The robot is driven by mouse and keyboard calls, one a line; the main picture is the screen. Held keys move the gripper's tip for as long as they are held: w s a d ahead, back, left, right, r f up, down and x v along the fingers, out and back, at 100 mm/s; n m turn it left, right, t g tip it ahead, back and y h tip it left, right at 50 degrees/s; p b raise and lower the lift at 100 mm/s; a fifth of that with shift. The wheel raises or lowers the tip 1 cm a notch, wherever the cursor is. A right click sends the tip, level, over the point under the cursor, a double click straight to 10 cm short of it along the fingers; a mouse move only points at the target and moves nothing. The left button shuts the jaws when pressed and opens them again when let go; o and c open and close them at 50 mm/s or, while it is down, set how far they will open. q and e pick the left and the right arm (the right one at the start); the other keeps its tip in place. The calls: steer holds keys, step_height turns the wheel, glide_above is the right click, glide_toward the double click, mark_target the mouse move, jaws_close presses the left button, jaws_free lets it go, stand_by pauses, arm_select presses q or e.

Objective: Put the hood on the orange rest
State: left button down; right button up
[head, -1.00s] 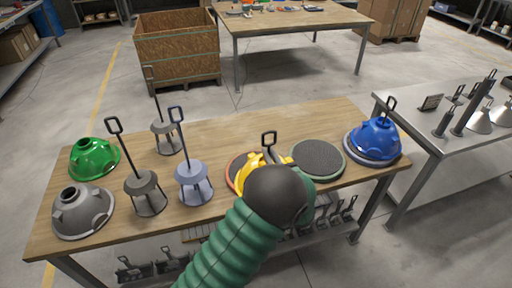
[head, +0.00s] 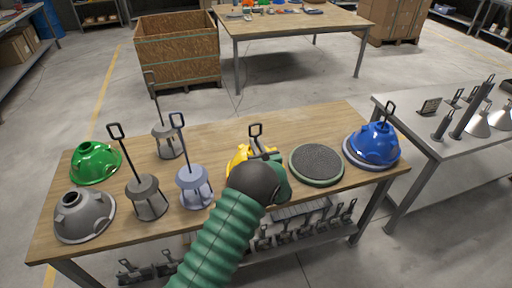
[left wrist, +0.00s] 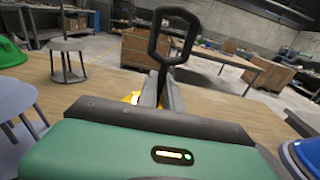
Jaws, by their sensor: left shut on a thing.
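The yellow hood (head: 238,156) is near the middle of the front table, mostly hidden behind my left gripper and forearm. A dark handle loop (head: 255,130) rises above it; the loop also shows in the left wrist view (left wrist: 174,36). My left gripper (head: 263,154) is shut on the hood by its handle. In the left wrist view its grey fingers (left wrist: 163,92) close around the stem under the loop, with a little yellow behind. The orange rest is not visible now; whether the hood touches anything beneath cannot be told. My right gripper is not in view.
A dark disc with a green rim (head: 316,163) lies right of the hood. A blue hood (head: 374,146) sits at the right end. Left stand grey stools (head: 194,186) with tall handles, a green hood (head: 95,162) and a grey hood (head: 84,214). Bare wood lies behind.

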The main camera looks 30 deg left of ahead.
arm_select(q)
steer(key=shift+f, duration=0.8)
steer(key=c, duration=1.5)
jaws_free()
steer(key=shift+f, duration=0.1)
